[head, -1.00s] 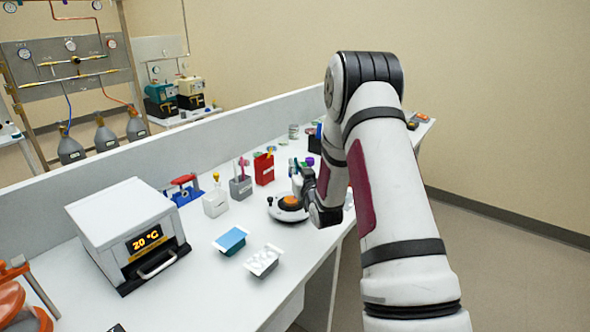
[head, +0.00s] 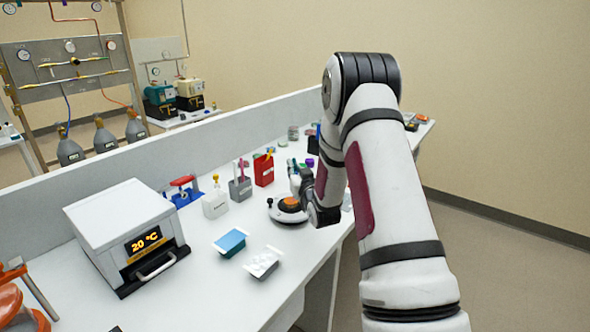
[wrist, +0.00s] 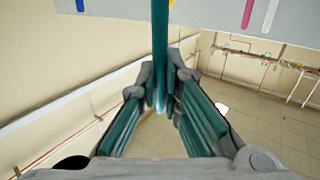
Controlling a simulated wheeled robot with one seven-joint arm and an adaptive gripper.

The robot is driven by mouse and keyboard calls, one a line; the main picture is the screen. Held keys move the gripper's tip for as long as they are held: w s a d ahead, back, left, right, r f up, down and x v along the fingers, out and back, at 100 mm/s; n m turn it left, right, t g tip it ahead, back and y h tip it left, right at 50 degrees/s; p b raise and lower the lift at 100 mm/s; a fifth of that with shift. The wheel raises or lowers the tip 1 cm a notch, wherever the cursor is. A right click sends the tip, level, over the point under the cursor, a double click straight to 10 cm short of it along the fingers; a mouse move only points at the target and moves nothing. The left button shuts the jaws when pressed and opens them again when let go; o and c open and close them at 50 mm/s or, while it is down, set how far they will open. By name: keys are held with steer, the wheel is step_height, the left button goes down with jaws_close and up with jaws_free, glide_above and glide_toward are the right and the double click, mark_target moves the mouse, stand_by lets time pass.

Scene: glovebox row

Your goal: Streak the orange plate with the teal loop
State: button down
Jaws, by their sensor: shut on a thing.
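The orange plate (head: 289,204) sits on a round white-and-black turntable-like device (head: 283,216) on the bench, left of my wrist in the head view. In the wrist view my gripper (wrist: 162,75) is shut on the teal loop (wrist: 160,35), a slim teal rod standing between the fingertips. The loop's far end runs out of the top of that view, so its tip is hidden. In the head view my gripper is beside the plate, partly hidden by my own wrist. I cannot tell whether the loop touches the plate.
A red holder (head: 264,170), a grey holder (head: 240,188) and a white holder (head: 215,204) stand behind and left of the device. A blue-topped tray (head: 230,242) and a white tray (head: 263,262) lie in front. A heater box reading 20 °C (head: 125,235) stands at the left.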

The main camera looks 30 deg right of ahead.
steer(key=shift+s+a+p, duration=0.25)
steer(key=shift+a+p, duration=0.05)
steer(key=shift+a, duration=0.5)
steer(key=shift+s+a+p, duration=0.25)
steer(key=shift+a+p, duration=0.05)
steer(key=shift+a, duration=0.45)
stand_by(1.4)
steer(key=shift+w+a, duration=0.1)
steer(key=shift+w, duration=0.3)
stand_by(0.5)
steer(key=shift+w+d+b, duration=0.3)
steer(key=shift+d, duration=0.45)
steer(key=shift+w+d+b, duration=0.25)
steer(key=shift+d, duration=0.5)
stand_by(1.6)
steer(key=shift+r+p, duration=1.15)
steer(key=shift+r, duration=1.85)
